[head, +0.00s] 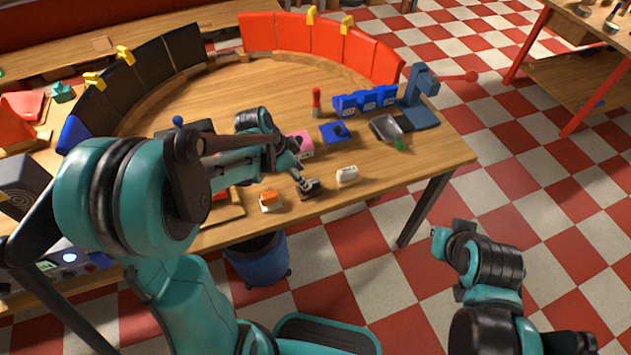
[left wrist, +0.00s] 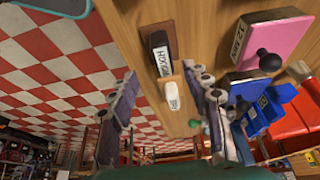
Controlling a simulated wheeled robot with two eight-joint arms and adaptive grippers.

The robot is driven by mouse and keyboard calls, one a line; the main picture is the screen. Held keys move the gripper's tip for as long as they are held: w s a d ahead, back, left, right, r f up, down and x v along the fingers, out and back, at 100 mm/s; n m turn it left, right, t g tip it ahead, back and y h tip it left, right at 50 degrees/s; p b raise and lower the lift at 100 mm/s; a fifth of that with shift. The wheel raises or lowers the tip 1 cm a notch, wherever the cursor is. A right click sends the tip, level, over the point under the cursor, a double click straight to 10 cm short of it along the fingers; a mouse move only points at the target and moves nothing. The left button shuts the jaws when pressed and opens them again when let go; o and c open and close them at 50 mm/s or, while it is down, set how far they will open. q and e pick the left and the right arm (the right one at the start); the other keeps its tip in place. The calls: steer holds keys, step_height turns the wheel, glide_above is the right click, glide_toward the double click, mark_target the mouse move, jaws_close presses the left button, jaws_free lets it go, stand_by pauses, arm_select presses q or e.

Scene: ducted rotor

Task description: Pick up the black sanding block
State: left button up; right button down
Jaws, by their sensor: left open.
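The black sanding block (head: 312,190) lies near the front edge of the wooden table, just under my left gripper (head: 302,183). In the left wrist view the black block (left wrist: 158,50) shows a white label with dark lettering. My left gripper (left wrist: 159,74) is open there, its two fingers spread apart with nothing between them that I can see it holding. The block lies beyond the fingertips, between their lines. The gripper partly hides the block in the head view. My right arm is at the lower right, off the table, and its gripper fingers do not show.
A white block (head: 347,176) stands right of the black one, an orange-topped block (head: 269,200) left. A blue bin (head: 258,265) stands below the table edge.

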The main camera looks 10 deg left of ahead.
arm_select(q)
steer(key=b+x, duration=0.2)
steer(key=x, duration=0.5)
steer(key=shift+w+a+f+b, duration=0.15)
steer(key=shift+w+b, duration=0.1)
steer(key=shift+b, duration=0.15)
steer(key=shift+r, duration=0.2)
jaws_close()
